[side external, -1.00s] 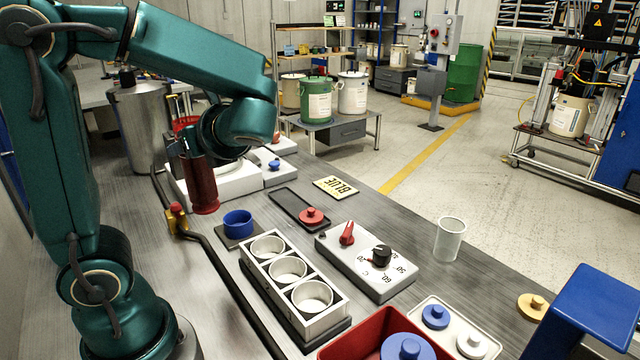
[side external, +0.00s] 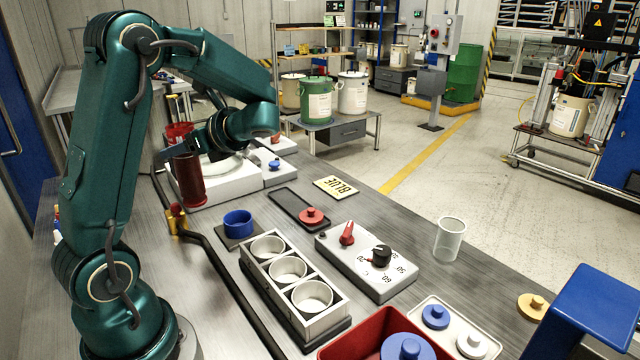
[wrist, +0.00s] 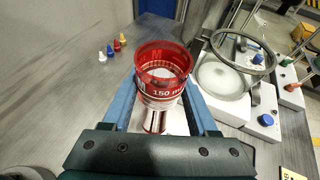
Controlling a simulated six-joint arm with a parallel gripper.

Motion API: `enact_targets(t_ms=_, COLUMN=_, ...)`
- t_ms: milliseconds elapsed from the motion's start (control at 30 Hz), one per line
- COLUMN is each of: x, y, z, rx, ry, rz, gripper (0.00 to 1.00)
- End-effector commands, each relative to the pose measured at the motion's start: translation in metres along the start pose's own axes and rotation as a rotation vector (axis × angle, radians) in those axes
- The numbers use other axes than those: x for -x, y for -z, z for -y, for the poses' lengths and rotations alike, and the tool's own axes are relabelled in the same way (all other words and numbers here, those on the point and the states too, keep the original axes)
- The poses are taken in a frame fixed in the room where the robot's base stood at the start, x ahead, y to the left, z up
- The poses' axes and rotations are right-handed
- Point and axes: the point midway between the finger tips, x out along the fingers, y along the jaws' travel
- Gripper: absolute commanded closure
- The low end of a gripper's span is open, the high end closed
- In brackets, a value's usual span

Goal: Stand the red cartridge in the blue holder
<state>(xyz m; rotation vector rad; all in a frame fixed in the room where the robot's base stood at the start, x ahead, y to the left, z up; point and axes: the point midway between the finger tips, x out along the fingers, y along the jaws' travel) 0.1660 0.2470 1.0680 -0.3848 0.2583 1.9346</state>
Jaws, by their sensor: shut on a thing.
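The red cartridge (side external: 188,180) is upright, dark red and see-through, with a wider cup-like top. My gripper (wrist: 159,98) is shut on it; in the wrist view the cartridge (wrist: 160,88), printed "150 m", sits between the two blue-grey fingers. In the side view it hangs in front of the white base unit, left of and behind the blue holder. The blue holder (side external: 238,222) is a short, open blue ring on a dark square plate, apart from the cartridge and apparently empty. The cartridge's lower end is partly hidden in the wrist view.
A yellow fitting with a red knob (side external: 177,220) and a black hose lie just below the cartridge. A white three-cup rack (side external: 290,285) stands in front of the holder. A white base unit (side external: 235,183) stands behind. A dark tray with a red lid (side external: 311,216) lies right of the holder.

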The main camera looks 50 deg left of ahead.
Motion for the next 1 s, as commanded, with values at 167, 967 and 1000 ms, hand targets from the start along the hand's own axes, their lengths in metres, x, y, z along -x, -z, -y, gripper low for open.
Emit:
enact_targets(t_ms=167, x=0.011, y=0.025, z=0.025, rx=-0.004, ry=0.002, rz=0.002, gripper=1.0)
enact_targets(t_ms=967, x=0.012, y=0.099, z=0.061, rx=-0.001, ry=0.001, rz=0.001, gripper=1.0)
enact_targets(t_ms=1000, x=0.011, y=0.099, z=0.061, rx=0.0, ry=0.001, rz=0.001, gripper=1.0)
